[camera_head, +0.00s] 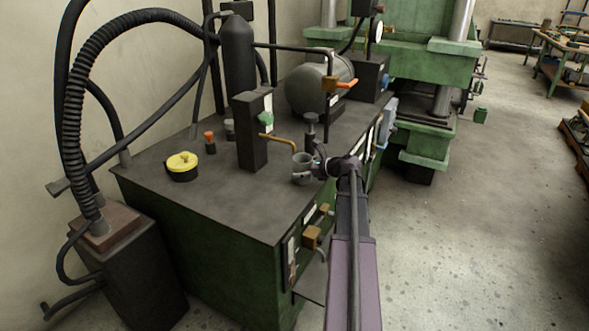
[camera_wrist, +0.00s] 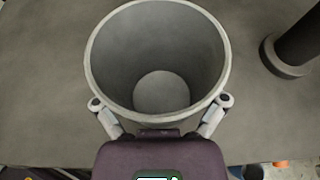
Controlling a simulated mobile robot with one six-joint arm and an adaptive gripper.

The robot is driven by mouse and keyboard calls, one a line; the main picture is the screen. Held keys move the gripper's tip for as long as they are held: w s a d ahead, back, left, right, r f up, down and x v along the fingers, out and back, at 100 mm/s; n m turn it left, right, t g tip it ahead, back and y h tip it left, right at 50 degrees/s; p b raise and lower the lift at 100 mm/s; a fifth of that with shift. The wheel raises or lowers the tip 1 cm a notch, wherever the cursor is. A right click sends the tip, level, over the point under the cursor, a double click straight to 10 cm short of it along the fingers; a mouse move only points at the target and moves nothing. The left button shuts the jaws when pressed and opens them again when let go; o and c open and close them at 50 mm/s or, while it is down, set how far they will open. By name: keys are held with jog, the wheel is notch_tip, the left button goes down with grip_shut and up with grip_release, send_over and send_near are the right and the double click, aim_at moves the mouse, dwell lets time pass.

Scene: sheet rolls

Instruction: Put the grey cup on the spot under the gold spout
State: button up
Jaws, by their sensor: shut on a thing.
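The grey cup (camera_head: 302,163) is upright over the dark top of the machine bench, just below and beside the tip of the gold spout (camera_head: 280,141). In the wrist view the cup (camera_wrist: 160,98) fills the middle and looks empty inside. The spout comes out of a dark upright block (camera_head: 250,140). I cannot tell whether the cup's base touches the bench. The spot under the spout cannot be made out.
A dark post with a round base (camera_head: 311,132) stands close behind the cup; it also shows in the wrist view (camera_wrist: 290,50). A yellow-topped pot (camera_head: 182,165) and an orange-topped piece (camera_head: 210,143) stand to the left. The bench top (camera_head: 215,205) in front is clear.

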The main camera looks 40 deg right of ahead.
aim_at(294, 168)
jog(key=w, duration=0.2)
jog(key=w+a, duration=0.1)
jog(key=shift+w+a, duration=0.2)
jog(key=shift+w, duration=0.15)
jog(key=shift+s+f+b, duration=0.15)
jog(key=shift+f+b, duration=0.15)
jog(key=shift+f, duration=0.2)
jog(key=o, duration=0.9)
jog(key=shift+c, duration=0.2)
jog(key=shift+r, duration=0.2)
jog(key=shift+s+d+r, duration=0.1)
jog(key=shift+s+r, duration=0.05)
jog(key=shift+s, duration=0.05)
jog(key=p+v, duration=0.4)
jog(key=v, duration=0.6)
jog(key=shift+s+d+r, duration=0.1)
jog(key=shift+s, duration=0.1)
jog(key=shift+s+d+r+p, duration=0.15)
jog(key=shift+s+p, duration=0.15)
jog(key=shift+s, duration=0.2)
